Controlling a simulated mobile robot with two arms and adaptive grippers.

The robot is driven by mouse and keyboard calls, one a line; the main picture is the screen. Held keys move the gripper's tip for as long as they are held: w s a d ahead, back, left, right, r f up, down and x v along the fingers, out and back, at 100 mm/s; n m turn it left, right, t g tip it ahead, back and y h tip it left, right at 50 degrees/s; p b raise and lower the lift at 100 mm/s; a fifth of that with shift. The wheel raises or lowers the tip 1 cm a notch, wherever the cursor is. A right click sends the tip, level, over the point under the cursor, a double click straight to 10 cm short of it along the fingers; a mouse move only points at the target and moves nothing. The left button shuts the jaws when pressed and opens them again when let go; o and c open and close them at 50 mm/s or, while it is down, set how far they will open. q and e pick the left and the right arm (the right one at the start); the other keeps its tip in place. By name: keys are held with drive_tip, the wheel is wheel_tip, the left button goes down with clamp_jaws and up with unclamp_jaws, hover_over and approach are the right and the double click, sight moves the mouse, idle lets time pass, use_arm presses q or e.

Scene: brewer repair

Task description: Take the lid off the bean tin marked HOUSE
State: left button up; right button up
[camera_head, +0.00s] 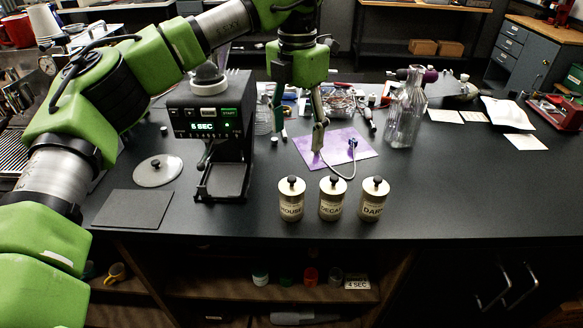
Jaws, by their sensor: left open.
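The tin marked HOUSE (291,208) stands upright near the front edge of the counter. It is the leftmost of three metal tins. Its lid (287,187), with a black knob, is on it. The tins marked DECAF (332,208) and DARK (373,208) stand to its right, both lidded. My left gripper (299,138) hangs from above with its fingers apart and empty. My right gripper is not in view.
A black brewer (213,125) showing "5 SEC" stands left of the tins. A round glass lid (158,170) and a dark flat mat (133,208) lie further left. A purple mat (352,143) with a cable lies behind the tins.

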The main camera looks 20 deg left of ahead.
use_arm(q)
drive_tip(key=p, duration=0.2)
hover_over(291, 178)
drive_tip(key=f, duration=0.7)
drive_tip(key=shift+w+d+f, duration=0.3)
drive_tip(key=shift+f, duration=0.1)
drive_tip(key=shift+s+f+p, duration=0.15)
drive_tip(key=shift+f+p, duration=0.25)
drive_tip(key=shift+f, duration=0.1)
drive_tip(key=f, duration=0.1)
drive_tip(key=f+p, duration=0.2)
drive_tip(key=shift+s+a+f, duration=0.15)
drive_tip(key=shift+a+f, duration=0.1)
drive_tip(key=shift+f, duration=0.5)
drive_tip(key=c, duration=0.9)
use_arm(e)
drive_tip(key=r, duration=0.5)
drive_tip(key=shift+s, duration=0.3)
